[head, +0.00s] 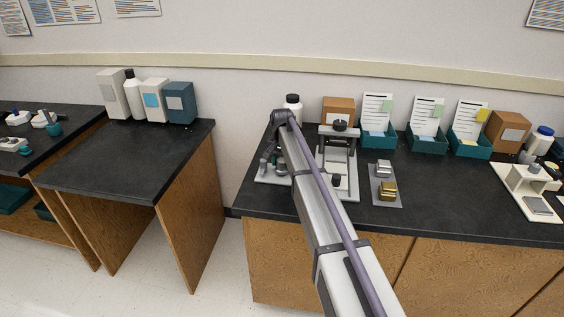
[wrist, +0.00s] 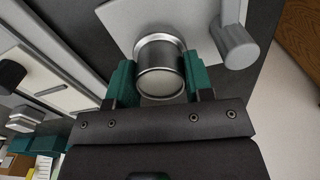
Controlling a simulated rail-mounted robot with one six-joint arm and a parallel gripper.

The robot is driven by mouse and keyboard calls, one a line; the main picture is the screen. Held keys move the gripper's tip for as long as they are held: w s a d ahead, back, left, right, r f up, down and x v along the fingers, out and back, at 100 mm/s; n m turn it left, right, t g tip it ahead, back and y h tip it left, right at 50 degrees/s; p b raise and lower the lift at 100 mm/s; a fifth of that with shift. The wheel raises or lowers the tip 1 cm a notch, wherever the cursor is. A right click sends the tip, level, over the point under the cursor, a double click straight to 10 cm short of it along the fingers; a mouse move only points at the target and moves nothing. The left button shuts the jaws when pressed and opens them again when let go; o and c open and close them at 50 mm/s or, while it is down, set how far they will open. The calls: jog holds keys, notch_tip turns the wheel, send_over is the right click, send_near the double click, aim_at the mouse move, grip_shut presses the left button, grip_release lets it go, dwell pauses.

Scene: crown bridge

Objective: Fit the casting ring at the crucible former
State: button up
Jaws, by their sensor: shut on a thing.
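The casting ring, a shiny metal cylinder (wrist: 160,60), sits between the two teal fingers of my gripper (wrist: 161,78) in the wrist view. My gripper is shut on its sides. Beyond the ring lies a light grey plate (wrist: 119,18), with a grey cylindrical post and arm (wrist: 238,42) close to the right finger. I cannot tell whether the ring touches the plate. I cannot make out the crucible former; it may be hidden by the ring. In the head view my arm covers most of the gripper and the ring.
On the dark bench in the head view, a press-like frame (head: 352,150) stands right of my arm. Beside it a grey plate (head: 385,201) carries a silver block (head: 383,168) and a brass block (head: 387,190). Teal bins (head: 379,140) line the back.

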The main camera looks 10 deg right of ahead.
aim_at(282, 160)
jog(key=shift+f+b, duration=0.5)
jog(key=shift+f, duration=0.1)
jog(key=o, duration=1.1)
jog(key=shift+c, duration=0.2)
notch_tip(282, 160, up, 11)
jog(key=p, duration=1.1)
jog(key=shift+r, duration=0.1)
jog(key=shift+f, duration=0.2)
